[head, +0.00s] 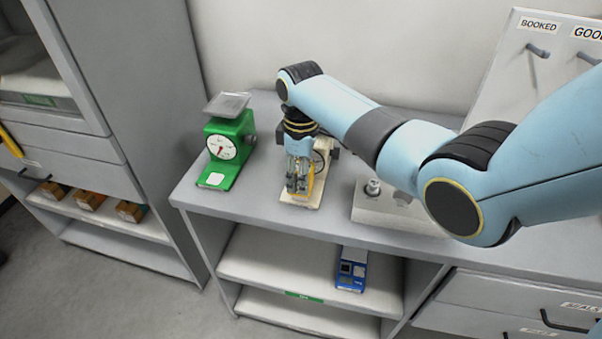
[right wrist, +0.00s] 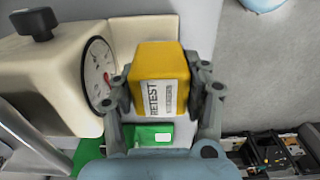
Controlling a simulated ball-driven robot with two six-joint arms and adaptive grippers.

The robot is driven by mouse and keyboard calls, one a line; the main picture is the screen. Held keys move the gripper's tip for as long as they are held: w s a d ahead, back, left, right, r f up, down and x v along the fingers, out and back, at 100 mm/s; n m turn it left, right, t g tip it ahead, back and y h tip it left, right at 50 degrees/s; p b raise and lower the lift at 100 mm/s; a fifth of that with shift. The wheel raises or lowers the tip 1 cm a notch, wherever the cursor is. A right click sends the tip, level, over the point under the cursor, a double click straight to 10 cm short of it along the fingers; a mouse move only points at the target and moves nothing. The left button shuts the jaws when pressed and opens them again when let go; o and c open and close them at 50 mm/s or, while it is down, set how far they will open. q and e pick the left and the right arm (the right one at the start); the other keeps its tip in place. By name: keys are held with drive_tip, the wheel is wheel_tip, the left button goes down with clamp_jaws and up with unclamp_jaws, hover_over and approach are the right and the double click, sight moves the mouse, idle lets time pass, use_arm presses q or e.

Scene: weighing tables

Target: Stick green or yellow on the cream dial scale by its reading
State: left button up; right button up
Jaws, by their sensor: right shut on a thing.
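The cream dial scale (head: 325,144) stands on the table, partly hidden by my right arm and gripper. In the right wrist view its cream body (right wrist: 45,85) and round white dial (right wrist: 98,70) are at the left; the reading is too small to tell. My right gripper (head: 297,188) is over the scale's base, pointing down. In the right wrist view it is shut on a yellow block (right wrist: 160,75) with a white RETEST label. A green patch with a white part (right wrist: 150,133) shows just below the block; I cannot tell what it belongs to. My left gripper is not in view.
A green dial scale (head: 230,140) stands left of the cream one. A grey block with a metal knob (head: 373,187) is on its right. A blue device (head: 351,270) lies on the shelf below. A board with pegs (head: 540,60) stands at the back right.

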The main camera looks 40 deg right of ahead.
wheel_tip(320, 180, up, 2)
drive_tip(key=shift+w+p, duration=0.1)
drive_tip(key=shift+p, duration=0.35)
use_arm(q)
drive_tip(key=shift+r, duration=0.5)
use_arm(e)
drive_tip(key=shift+r, duration=2.4)
